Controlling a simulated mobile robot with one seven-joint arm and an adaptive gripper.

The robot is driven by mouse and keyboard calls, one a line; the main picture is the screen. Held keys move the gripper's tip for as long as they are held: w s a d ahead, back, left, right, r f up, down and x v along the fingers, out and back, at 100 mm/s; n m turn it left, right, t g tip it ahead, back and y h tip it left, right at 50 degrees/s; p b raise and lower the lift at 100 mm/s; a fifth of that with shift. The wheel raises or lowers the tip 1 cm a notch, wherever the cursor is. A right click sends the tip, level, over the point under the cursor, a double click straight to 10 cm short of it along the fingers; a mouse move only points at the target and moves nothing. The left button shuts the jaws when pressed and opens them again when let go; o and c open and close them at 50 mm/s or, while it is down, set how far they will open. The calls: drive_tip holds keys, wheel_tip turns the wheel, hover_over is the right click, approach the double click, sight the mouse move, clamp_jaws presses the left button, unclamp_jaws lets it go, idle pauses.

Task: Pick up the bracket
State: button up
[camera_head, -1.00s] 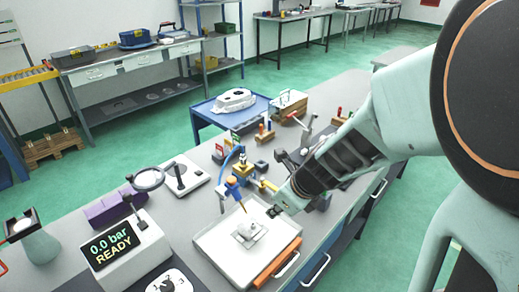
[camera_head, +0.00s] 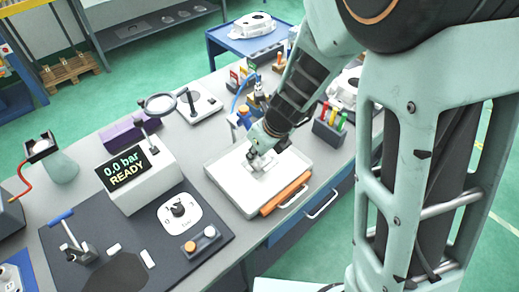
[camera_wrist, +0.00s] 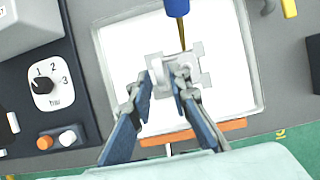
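The bracket, a small light-grey casting with a flat notched base (camera_wrist: 196,52) and a raised rounded part, lies on the white tray (camera_wrist: 105,50). In the head view the bracket (camera_head: 265,167) is partly covered by my gripper (camera_head: 256,155). In the wrist view my gripper (camera_wrist: 163,82) has its two fingers apart, reaching over the near part of the bracket, one on each side of the raised part. The fingers partly hide it. I cannot tell whether they touch it.
A blue tool (camera_wrist: 177,8) with a thin brass tip hangs over the tray close to the bracket. An orange bar (camera_head: 285,194) lines the tray's front. A pressure unit reading "0.0 bar READY" (camera_head: 140,175) stands left; a pen holder (camera_head: 328,130) stands right.

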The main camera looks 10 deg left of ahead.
drive_tip(key=b+x, duration=0.1)
drive_tip(key=x, duration=0.2)
drive_tip(key=shift+f, duration=0.2)
drive_tip(key=shift+r, duration=0.1)
drive_tip(key=shift+c, duration=0.2)
clamp_jaws()
drive_tip(key=shift+r, duration=0.1)
